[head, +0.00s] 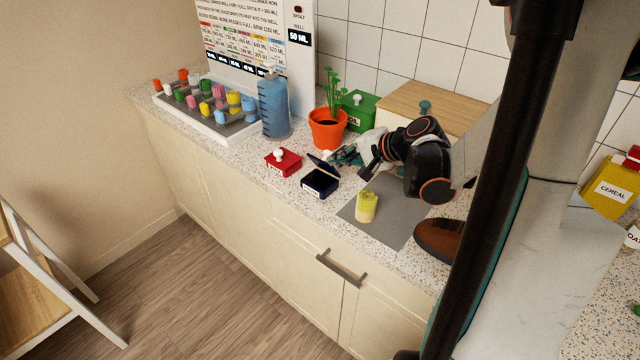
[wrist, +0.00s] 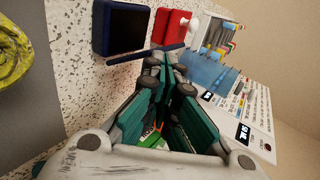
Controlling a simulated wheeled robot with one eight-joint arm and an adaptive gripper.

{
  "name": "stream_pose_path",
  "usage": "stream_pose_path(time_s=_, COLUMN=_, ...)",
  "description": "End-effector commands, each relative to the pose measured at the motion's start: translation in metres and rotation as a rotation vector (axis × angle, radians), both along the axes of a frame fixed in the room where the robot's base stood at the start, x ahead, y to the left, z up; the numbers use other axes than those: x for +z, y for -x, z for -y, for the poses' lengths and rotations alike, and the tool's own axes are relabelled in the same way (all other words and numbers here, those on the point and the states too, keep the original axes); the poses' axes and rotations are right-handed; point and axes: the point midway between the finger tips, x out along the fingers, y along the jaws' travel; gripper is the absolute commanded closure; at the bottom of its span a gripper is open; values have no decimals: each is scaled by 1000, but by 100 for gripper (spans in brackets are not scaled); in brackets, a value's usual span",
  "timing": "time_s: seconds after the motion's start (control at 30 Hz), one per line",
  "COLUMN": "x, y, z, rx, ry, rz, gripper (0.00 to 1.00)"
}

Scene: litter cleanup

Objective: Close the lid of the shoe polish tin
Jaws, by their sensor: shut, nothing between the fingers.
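The shoe polish tin appears to be the dark navy square box (head: 320,186) on the counter, also in the wrist view (wrist: 124,28). Its hinged lid (head: 324,167) stands raised and tilted on the side toward my gripper. In the wrist view the lid (wrist: 143,56) shows nearly edge-on. My gripper (head: 338,156) is just behind the lid, with its teal fingers shut and empty. In the wrist view the fingertips (wrist: 171,56) are close to the lid's end; I cannot tell whether they touch it.
A red box (head: 283,162) with a white knob sits left of the tin. A potted plant (head: 327,130) and a blue measuring container (head: 274,108) stand behind. A yellow-green cylinder (head: 366,208) stands on a grey mat (head: 397,228) at right, near a brown shoe (head: 442,242). The counter's front edge is close.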

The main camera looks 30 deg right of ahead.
Motion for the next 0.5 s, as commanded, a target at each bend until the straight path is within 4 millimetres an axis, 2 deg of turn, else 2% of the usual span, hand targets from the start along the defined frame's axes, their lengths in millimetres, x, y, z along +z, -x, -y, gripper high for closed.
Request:
stream_pose_path(time_s=0.23, x=-5, y=4, z=-12, rx=1, ry=0, rz=-1, gripper=100)
stream_pose_path(time_s=0.5, x=-5, y=5, z=-13, rx=-1, ry=-1, rz=0, gripper=100)
